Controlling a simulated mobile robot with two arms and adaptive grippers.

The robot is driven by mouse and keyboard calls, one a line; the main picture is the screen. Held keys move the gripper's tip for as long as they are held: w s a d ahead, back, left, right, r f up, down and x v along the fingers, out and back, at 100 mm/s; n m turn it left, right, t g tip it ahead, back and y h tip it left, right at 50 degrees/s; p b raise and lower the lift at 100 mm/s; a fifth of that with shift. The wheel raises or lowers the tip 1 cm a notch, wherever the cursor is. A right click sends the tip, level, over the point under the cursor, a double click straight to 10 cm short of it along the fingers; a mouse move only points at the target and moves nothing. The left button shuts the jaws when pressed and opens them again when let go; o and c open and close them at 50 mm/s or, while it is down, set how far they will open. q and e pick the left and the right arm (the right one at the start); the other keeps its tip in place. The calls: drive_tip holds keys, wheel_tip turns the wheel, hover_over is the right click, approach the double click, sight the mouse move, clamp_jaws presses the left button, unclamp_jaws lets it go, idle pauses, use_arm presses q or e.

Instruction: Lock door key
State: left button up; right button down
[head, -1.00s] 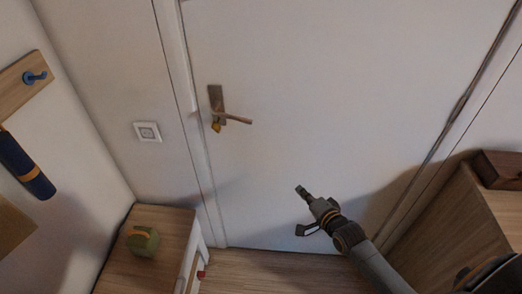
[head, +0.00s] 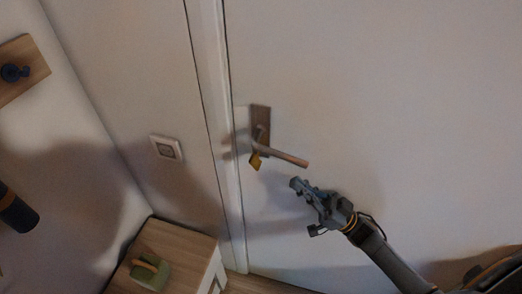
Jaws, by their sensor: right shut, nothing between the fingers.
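A white door (head: 370,90) fills the middle and right of the head view and looks closed. Its lever handle (head: 282,153) points right from a brown plate (head: 260,118) near the door's left edge. A small yellowish key (head: 255,161) hangs just below the handle's base, partly hidden by the handle. My right gripper (head: 296,184) is shut and empty. It is below and to the right of the key and looks apart from it and from the handle. My left gripper is not in view.
A wooden cabinet (head: 190,245) with a green object (head: 150,272) on it stands at the lower left. A light switch (head: 166,148) is on the wall left of the door. A wooden hook rack (head: 30,60) and a dark rolled object (head: 15,210) hang at far left.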

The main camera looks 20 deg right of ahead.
sight(255, 162)
drive_tip(key=shift+n+g, duration=0.4)
drive_tip(key=shift+s+r+p+x, duration=0.15)
drive_tip(key=shift+p+x, duration=0.45)
drive_tip(key=shift+x, duration=1.1)
drive_tip(key=shift+s+r+p+x, duration=0.15)
drive_tip(key=shift+p+x, duration=0.4)
drive_tip(key=shift+x, duration=1.15)
drive_tip(key=shift+s+p+x, duration=0.15)
drive_tip(key=shift+p+x, duration=0.45)
drive_tip(key=shift+x, duration=1.05)
drive_tip(key=shift+a, duration=0.1)
